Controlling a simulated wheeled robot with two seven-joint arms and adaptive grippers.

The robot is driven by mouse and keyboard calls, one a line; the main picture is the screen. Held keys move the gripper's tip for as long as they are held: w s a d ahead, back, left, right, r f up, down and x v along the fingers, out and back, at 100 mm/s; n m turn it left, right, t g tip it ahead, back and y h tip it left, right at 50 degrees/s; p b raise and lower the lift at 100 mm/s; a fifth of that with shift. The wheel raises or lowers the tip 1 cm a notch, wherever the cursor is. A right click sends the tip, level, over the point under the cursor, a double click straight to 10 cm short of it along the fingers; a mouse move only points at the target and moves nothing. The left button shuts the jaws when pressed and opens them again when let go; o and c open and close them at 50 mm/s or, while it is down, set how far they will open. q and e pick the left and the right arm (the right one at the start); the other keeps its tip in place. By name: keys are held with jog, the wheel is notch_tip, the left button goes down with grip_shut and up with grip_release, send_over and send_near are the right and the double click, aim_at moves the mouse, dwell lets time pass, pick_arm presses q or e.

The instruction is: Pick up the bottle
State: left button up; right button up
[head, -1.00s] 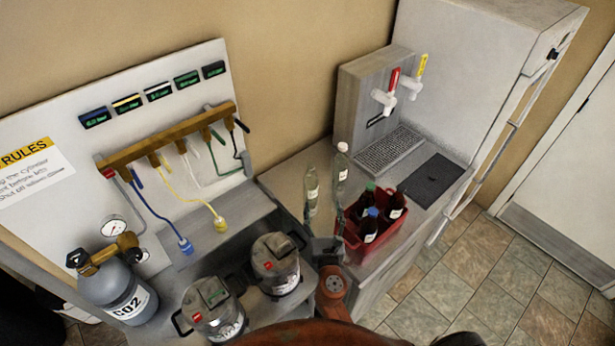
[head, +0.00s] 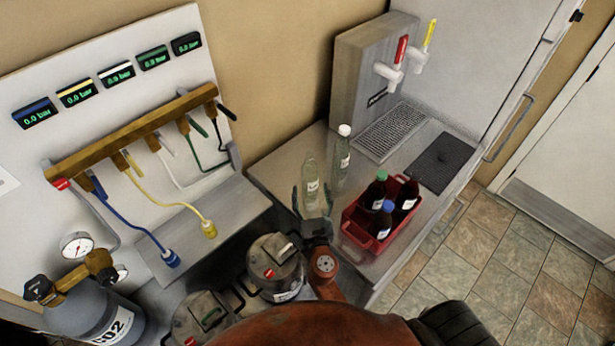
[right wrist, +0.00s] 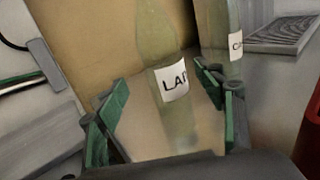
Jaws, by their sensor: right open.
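Two clear bottles stand on the grey counter. The left bottle (head: 311,172) has a white label and no cap that I can make out. The right bottle (head: 343,160) has a white cap and stands just behind it. My right gripper (head: 312,203) is open, its fingers to either side of the left bottle's lower part. In the right wrist view, the left bottle (right wrist: 168,70) shows upright between the green-padded fingers (right wrist: 165,100), with a label starting "LA". I cannot tell whether its base is fully between them. My left gripper is not in view.
A red crate (head: 357,237) with several dark bottles stands close on the right. Metal kegs (head: 274,262) stand at the front left. A tap tower (head: 365,75) and drip tray (head: 390,132) are behind.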

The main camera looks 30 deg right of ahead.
aim_at(310, 160)
jog(key=shift+x, duration=0.9)
jog(key=shift+d+x, duration=0.1)
jog(key=shift+x, duration=1.1)
jog(key=shift+d+x, duration=0.15)
jog(key=shift+x, duration=1.05)
jog(key=shift+r, duration=0.1)
jog(key=shift+c, duration=0.4)
jog(key=c, duration=1.4)
notch_tip(310, 160, up, 10)
jog(key=p, duration=0.6)
jog(key=s+a+n+y, duration=0.1)
jog(key=s+a+y, duration=0.1)
jog(key=s, duration=0.4)
jog(key=s+a+f+n+y+b, duration=0.1)
jog(key=s+a+y, duration=0.1)
jog(key=s+a, duration=0.2)
jog(key=s+a+f+n+t+y, duration=0.1)
jog(key=s+a, duration=0.2)
jog(key=s, duration=0.6)
jog(key=shift+s+a+f+n+y+b, duration=0.1)
jog(key=shift+s+a+n+y+b, duration=0.1)
jog(key=shift+s+n+y+b, duration=0.2)
